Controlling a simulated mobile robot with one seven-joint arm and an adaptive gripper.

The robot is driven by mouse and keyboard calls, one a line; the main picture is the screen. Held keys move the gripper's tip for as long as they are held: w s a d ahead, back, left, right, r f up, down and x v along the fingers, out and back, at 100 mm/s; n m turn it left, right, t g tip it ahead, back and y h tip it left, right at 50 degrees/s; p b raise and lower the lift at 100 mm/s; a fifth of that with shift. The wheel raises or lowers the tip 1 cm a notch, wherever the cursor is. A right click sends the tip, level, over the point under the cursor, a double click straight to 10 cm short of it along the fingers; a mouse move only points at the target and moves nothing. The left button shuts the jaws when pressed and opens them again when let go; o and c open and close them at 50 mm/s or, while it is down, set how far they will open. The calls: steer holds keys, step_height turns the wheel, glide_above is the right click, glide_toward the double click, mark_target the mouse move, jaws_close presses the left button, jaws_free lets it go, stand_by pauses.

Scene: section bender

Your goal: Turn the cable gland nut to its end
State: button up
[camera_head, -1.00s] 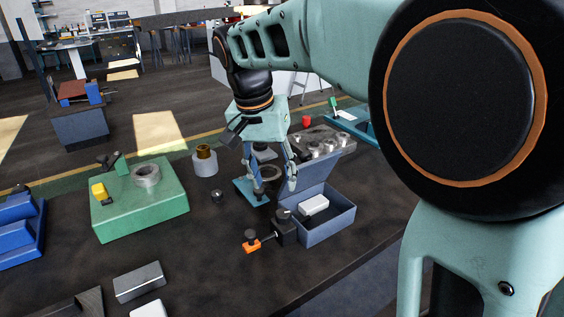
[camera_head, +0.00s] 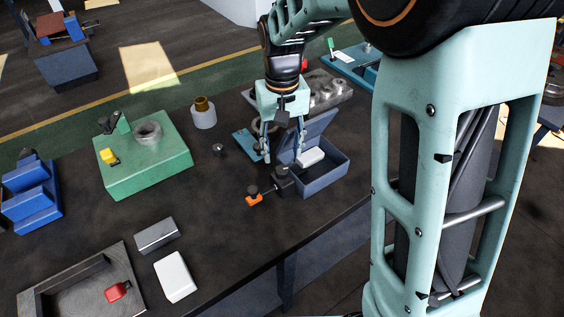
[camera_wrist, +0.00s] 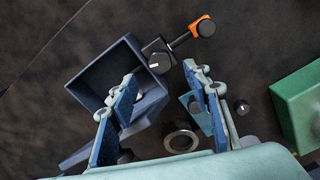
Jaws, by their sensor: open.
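A blue-grey box (camera_head: 323,182) stands open, its lid tilted up at the back. A black block (camera_head: 281,178) sits at its left side, with a thin rod running to an orange piece with a black knob (camera_head: 254,198). Which part is the cable gland nut I cannot tell for certain. My gripper (camera_head: 282,158) points down, open and empty, behind the block at the box's lid side. In the wrist view its fingers (camera_wrist: 160,76) are spread wide; the black block (camera_wrist: 158,58) shows beyond the gap between the tips, with the box (camera_wrist: 112,78) beside the left finger.
A white block (camera_head: 311,157) lies in the box. A blue plate with a metal ring (camera_wrist: 181,138) is close to the fingers. A small dark knob (camera_head: 218,150), green fixture (camera_head: 150,165) and brass-topped cylinder (camera_head: 203,112) stand left.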

mark_target(282, 169)
step_height(282, 169, down, 6)
steer(key=shift+f, duration=0.1)
steer(key=shift+c, duration=0.3)
steer(key=c, duration=1.1)
steer(key=m, duration=0.3)
steer(key=shift+m, duration=2.4)
steer(key=shift+w, duration=0.1)
